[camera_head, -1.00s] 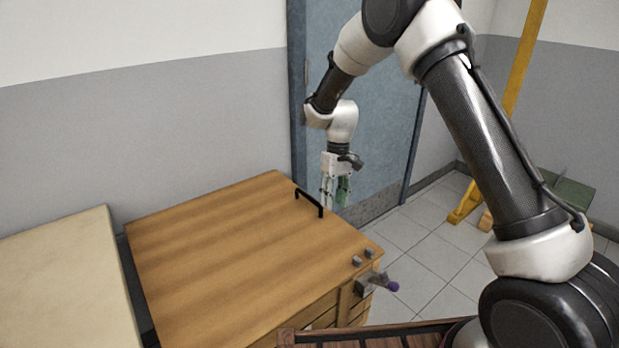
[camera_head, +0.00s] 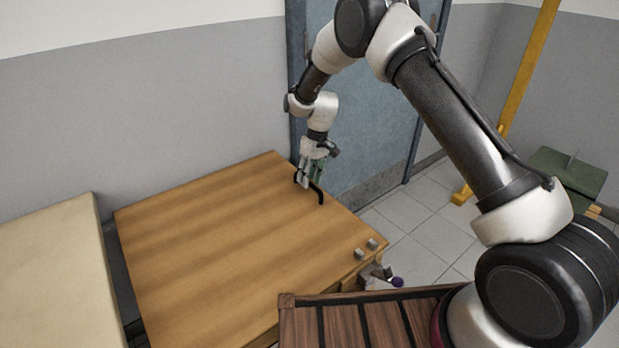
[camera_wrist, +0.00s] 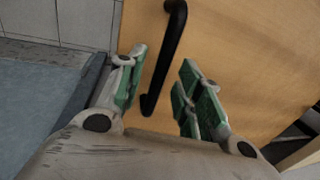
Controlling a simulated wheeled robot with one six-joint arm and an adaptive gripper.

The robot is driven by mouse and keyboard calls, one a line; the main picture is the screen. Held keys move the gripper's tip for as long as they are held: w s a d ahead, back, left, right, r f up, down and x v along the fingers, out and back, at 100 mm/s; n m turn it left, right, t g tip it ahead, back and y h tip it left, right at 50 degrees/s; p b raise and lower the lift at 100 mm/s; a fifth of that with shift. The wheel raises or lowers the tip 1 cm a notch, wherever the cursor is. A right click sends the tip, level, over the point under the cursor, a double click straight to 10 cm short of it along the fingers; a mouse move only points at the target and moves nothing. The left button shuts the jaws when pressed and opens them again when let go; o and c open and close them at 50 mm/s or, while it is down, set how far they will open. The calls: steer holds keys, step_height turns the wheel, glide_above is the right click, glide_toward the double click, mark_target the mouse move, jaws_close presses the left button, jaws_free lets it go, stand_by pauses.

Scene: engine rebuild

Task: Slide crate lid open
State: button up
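The crate lid (camera_head: 220,240) is a flat, light-brown wooden top that covers the crate in the head view. A black bar handle (camera_head: 320,194) stands near its far right edge. My gripper (camera_head: 309,184) is at the handle's far end in the head view. In the wrist view my gripper (camera_wrist: 158,92) is open, with its green-padded fingers spread apart. The black handle (camera_wrist: 170,55) shows between and beyond the fingertips, with its lower end close to the left finger. I cannot tell whether a finger touches it. The lid (camera_wrist: 235,45) lies beneath.
A vise (camera_head: 376,277) and two small grey blocks (camera_head: 366,249) are at the crate's near right corner. A dark slatted wooden piece (camera_head: 350,322) is in front. A cream-topped surface (camera_head: 50,270) is at left. A blue door (camera_head: 375,110) stands behind the handle.

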steer(key=shift+f, duration=0.25)
jaws_close()
glide_above(159, 266)
stand_by(0.4)
jaws_free()
steer(key=shift+r, duration=0.15)
